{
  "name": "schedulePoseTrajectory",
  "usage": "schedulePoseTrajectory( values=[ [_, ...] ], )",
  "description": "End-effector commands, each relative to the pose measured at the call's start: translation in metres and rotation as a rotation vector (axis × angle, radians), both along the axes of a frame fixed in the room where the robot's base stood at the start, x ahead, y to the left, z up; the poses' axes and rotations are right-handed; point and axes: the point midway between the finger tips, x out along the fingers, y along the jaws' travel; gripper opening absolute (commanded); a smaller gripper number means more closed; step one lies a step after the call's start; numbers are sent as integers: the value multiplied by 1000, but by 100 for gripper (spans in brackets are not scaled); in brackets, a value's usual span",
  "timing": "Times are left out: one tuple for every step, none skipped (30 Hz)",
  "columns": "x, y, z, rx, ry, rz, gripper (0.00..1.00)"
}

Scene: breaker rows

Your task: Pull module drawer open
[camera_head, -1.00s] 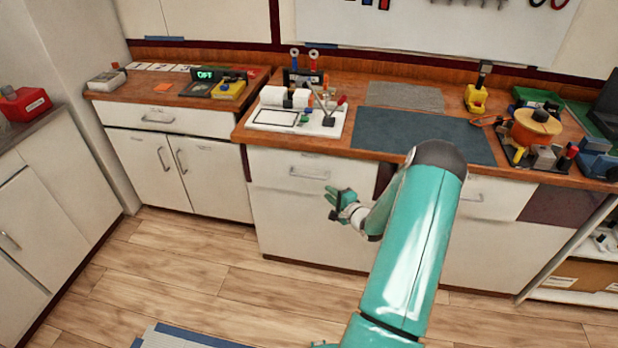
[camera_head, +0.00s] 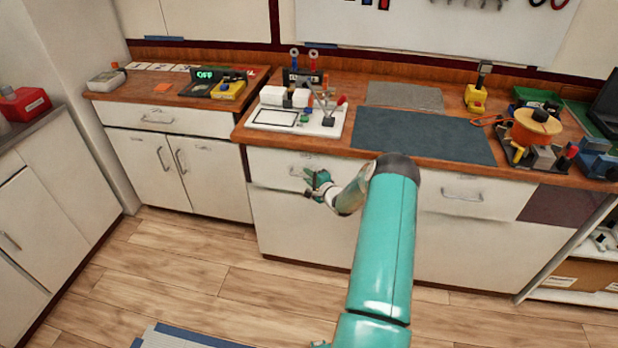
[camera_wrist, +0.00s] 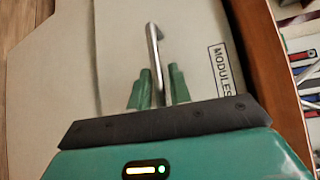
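The module drawer (camera_head: 268,163) is a white front under the middle worktop and looks shut in the head view. In the wrist view its front (camera_wrist: 205,45) carries a "MODULES" label. Its metal bar handle (camera_wrist: 153,45) also shows in the head view (camera_head: 296,171), partly hidden by my gripper (camera_head: 312,183). In the wrist view my gripper (camera_wrist: 161,87) has its two green fingers apart, one on each side of the handle. Gaps show between the handle and the fingers. Whether the fingertips reach past the bar is hard to tell.
The wooden worktop edge (camera_head: 330,149) overhangs the drawer. Another drawer (camera_head: 490,198) is to the right. The wooden floor (camera_head: 220,290) in front is clear apart from a grey-blue object at the bottom.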

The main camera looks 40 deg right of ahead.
Motion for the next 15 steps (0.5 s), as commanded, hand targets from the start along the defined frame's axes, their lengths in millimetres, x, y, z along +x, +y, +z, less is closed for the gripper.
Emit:
schedulePoseTrajectory(
  values=[
    [0, 0, 0, 0, 0, 0, 20],
    [0, 0, 0, 0, 0, 0, 20],
    [0, 0, 0, 0, 0, 0, 20],
    [0, 0, 0, 0, 0, 0, 20],
    [0, 0, 0, 0, 0, 0, 20],
    [0, 0, 0, 0, 0, 0, 20],
    [0, 0, 0, 0, 0, 0, 14],
    [0, 0, 0, 0, 0, 0, 8],
    [0, 0, 0, 0, 0, 0, 0],
    [0, 0, 0, 0, 0, 0, 0],
    [0, 0, 0, 0, 0, 0, 0],
    [0, 0, 0, 0, 0, 0, 0],
    [0, 0, 0, 0, 0, 0, 0],
    [0, 0, 0, 0, 0, 0, 0],
    [0, 0, 0, -1, 0, 0, 0]
  ],
)
